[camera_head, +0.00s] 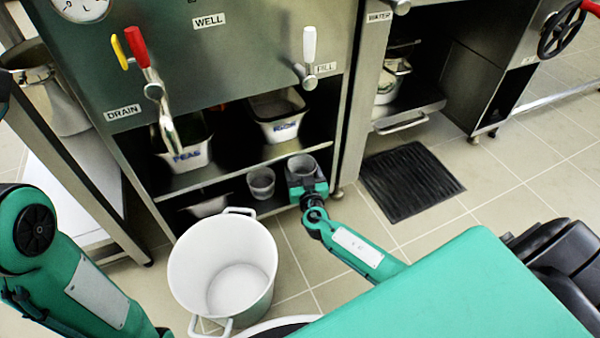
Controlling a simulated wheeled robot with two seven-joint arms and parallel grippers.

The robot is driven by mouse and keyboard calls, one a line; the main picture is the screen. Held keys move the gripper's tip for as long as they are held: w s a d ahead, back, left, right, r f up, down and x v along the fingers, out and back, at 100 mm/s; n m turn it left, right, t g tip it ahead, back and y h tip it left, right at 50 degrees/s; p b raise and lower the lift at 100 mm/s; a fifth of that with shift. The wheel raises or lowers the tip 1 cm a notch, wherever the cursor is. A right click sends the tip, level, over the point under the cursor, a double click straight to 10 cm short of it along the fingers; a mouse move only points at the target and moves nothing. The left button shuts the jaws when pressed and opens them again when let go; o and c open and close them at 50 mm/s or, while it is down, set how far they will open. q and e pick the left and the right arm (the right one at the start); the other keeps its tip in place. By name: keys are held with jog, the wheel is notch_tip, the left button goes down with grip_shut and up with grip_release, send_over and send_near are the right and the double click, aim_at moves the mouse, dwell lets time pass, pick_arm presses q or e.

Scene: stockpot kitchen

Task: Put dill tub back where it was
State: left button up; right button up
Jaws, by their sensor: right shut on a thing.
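My right gripper (306,183) is at the right end of the shelves under the well. It is shut on a small grey tub (302,165), which stands upright with its open top showing. No label can be read on it, so I cannot tell from its look that it is the dill tub. I cannot tell whether its base touches the lower shelf. A similar small grey tub (261,182) stands just to its left on the lower shelf. My left arm shows at the lower left, but its gripper is out of view.
A large white stockpot (181,262) stands in front of the shelves. The upper shelf (218,173) holds a PEAS bin (186,157) and another labelled white bin (281,130). A black floor mat (410,183) lies right of the shelves. Valve levers hang above.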

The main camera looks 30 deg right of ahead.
aim_at(300, 169)
jog(key=x, duration=0.3)
jog(key=shift+w, duration=0.2)
notch_tip(300, 169, down, 3)
jog(key=b, duration=0.2)
jog(key=shift+d+f+b, duration=0.1)
jog(key=shift+f+b, duration=0.1)
jog(key=shift+b, duration=0.15)
jog(key=shift+f, duration=0.15)
jog(key=shift+f+b, duration=0.15)
jog(key=shift+b, duration=0.2)
jog(key=o, duration=0.7)
jog(key=shift+o, duration=0.2)
jog(key=shift+r, duration=0.2)
